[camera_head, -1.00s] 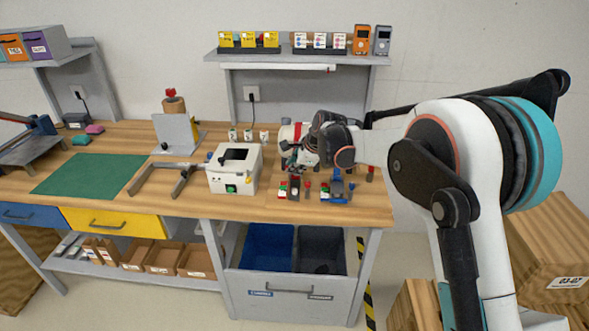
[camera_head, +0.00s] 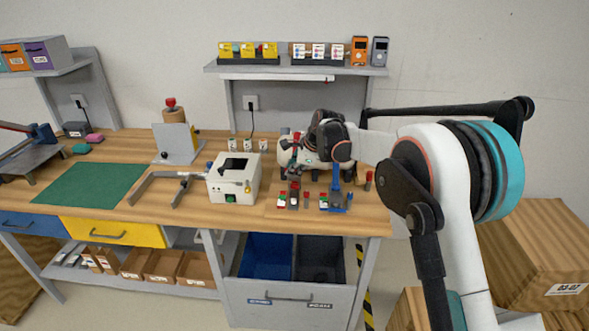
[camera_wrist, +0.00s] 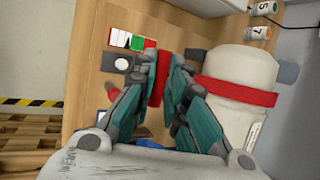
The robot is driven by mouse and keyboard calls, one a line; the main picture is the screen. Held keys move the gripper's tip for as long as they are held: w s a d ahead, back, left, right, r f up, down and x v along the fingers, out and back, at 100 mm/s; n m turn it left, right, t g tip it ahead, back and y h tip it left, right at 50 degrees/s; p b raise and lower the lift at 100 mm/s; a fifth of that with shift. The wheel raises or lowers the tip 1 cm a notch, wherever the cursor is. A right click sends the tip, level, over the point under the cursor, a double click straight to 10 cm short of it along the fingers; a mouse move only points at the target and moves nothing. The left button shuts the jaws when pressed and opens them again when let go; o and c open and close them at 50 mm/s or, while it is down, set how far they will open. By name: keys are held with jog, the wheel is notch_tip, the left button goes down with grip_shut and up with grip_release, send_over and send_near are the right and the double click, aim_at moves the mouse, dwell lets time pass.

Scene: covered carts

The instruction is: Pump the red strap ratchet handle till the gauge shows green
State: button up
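The red strap ratchet handle (camera_wrist: 162,72) stands between the fingers of my gripper (camera_wrist: 165,62) in the wrist view. The fingers look closed against its sides. In the head view my gripper (camera_head: 301,160) is over the red ratchet, and its fingers partly hide the handle.
A blue ratchet (camera_head: 336,184) with its own gauge (camera_head: 323,202) stands just right of the red one. A white box (camera_head: 233,178) stands to the left on the wooden bench (camera_head: 100,205). Small white containers (camera_head: 248,145) stand behind it.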

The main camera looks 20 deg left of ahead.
jog(key=shift+o, duration=0.2)
jog(key=shift+w+f, duration=0.1)
jog(key=shift+f, duration=0.05)
jog(key=shift+r, duration=0.25)
jog(key=v, duration=1.1)
jog(key=shift+d+r, duration=0.2)
jog(key=shift+r, duration=0.1)
jog(key=shift+c, duration=0.3)
